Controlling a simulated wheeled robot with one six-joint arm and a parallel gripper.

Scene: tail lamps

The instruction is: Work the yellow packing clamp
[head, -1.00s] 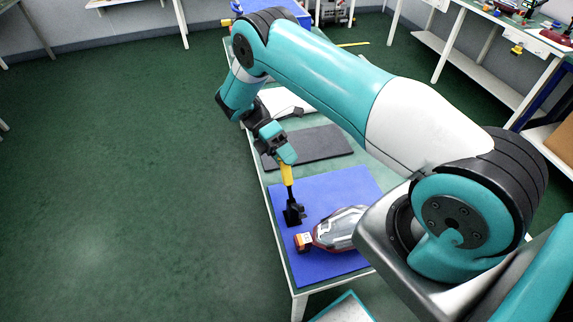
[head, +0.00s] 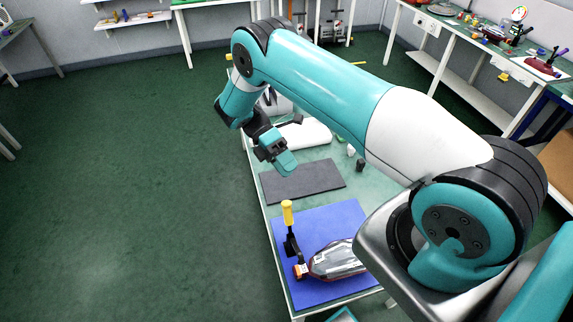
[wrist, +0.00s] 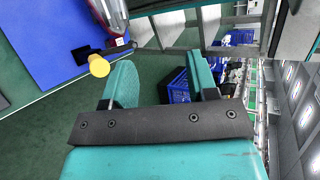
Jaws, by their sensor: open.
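The clamp's yellow handle (head: 288,213) stands roughly upright above its black body (head: 291,245) on the blue mat (head: 325,227). A tail lamp (head: 338,260), dark red and clear with an orange end, lies on the mat with that end beside the clamp. My gripper (head: 284,166) is open and empty, above and beyond the handle, apart from it. In the wrist view my gripper (wrist: 161,68) shows both fingers spread with nothing between. The yellow handle (wrist: 98,65) is seen end-on, outside the left finger. Whether the clamp presses on the lamp is unclear.
A dark grey pad (head: 303,182) lies on the table behind the blue mat, with a white item (head: 305,135) farther back. Small items (head: 355,155) stand to the right of the pad. Green floor (head: 130,200) is clear to the left. Blue crates (wrist: 180,87) show in the wrist view.

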